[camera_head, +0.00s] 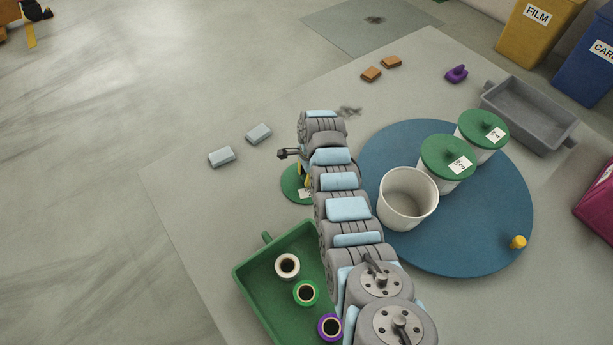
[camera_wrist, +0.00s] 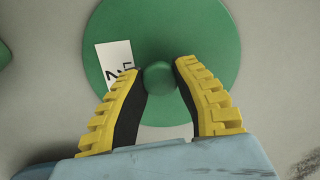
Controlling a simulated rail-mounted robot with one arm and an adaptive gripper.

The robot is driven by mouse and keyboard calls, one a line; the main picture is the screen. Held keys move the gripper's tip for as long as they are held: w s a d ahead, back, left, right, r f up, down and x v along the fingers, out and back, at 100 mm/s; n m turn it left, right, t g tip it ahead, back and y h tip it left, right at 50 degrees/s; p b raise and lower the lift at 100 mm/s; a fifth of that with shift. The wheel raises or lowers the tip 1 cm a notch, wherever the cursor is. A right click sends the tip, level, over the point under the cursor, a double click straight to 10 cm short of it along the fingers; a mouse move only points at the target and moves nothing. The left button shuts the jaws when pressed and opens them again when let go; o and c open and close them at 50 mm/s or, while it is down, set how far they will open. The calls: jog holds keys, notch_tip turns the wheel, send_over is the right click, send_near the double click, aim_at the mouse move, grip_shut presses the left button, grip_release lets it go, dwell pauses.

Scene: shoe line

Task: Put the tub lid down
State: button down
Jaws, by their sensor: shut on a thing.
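The green round tub lid (camera_wrist: 205,35) has a central knob and a white label. My gripper (camera_wrist: 160,70) has its yellow-and-black fingers on either side of the knob, shut on it. In the head view the lid (camera_head: 290,184) shows left of my arm, which covers its right part. It is over the grey mat, left of the blue turntable; I cannot tell whether it touches the mat. A white tub (camera_head: 408,218) stands open and empty on the turntable.
Two lidded tubs (camera_head: 447,157) (camera_head: 483,130) stand on the blue turntable (camera_head: 470,255). A green tray (camera_head: 246,266) with three spools lies in front of the lid. Two pale blocks (camera_head: 222,157) (camera_head: 259,133) lie behind it. The mat to the left is clear.

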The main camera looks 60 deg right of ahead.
jog(key=shift+f, duration=0.1)
jog(key=c, duration=0.9)
grip_release()
jog(key=r+p, duration=0.1)
jog(key=r, duration=0.3)
jog(key=r+p, duration=0.1)
jog(key=r, duration=0.3)
jog(key=d+r+p, duration=0.1)
jog(key=r, duration=0.3)
jog(key=shift+s+r, duration=0.1)
jog(key=shift+s, duration=0.3)
